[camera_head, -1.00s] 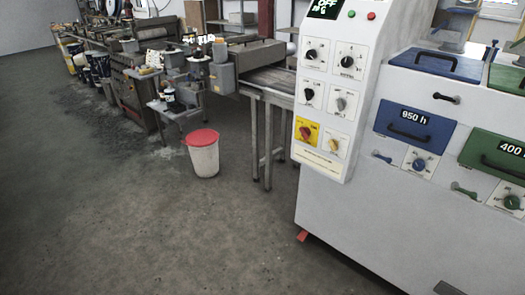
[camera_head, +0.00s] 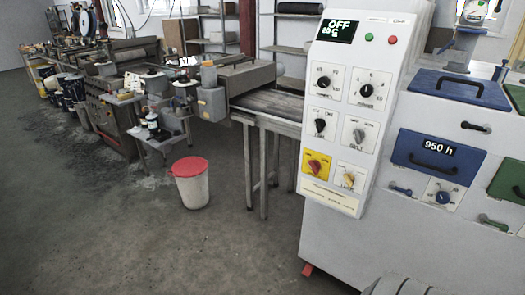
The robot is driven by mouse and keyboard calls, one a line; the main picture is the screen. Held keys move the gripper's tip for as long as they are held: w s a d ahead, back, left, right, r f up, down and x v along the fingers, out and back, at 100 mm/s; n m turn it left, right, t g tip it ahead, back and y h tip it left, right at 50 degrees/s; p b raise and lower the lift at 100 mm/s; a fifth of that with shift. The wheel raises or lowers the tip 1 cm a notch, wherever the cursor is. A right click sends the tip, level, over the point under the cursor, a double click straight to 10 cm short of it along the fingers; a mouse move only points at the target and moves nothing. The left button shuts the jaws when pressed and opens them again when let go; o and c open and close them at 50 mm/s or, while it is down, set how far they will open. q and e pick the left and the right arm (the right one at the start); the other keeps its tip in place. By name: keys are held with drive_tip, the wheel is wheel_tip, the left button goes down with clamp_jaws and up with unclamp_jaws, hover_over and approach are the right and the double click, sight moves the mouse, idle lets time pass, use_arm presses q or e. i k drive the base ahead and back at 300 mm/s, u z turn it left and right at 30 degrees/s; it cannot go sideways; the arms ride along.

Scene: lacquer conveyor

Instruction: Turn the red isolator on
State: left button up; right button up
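The red isolator (camera_head: 314,167) is a red rotary knob on a yellow square plate at the lower left of the white control panel (camera_head: 340,190). Its exact pointer position is too small to read. The display (camera_head: 335,31) at the top of the panel reads OFF with a temperature below it. Neither of my grippers is in view, and nothing covers the isolator.
Several other knobs, such as a black one (camera_head: 323,82), share the panel. A blue drawer (camera_head: 410,150) marked 950 h is to its right. A conveyor table (camera_head: 270,104) stands left of the panel. A white bucket (camera_head: 190,188) with a red lid stands on open floor.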

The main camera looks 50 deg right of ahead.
sight(314, 165)
drive_tip(key=z, duration=0.1)
drive_tip(key=i, duration=0.95)
drive_tip(key=z, duration=0.5)
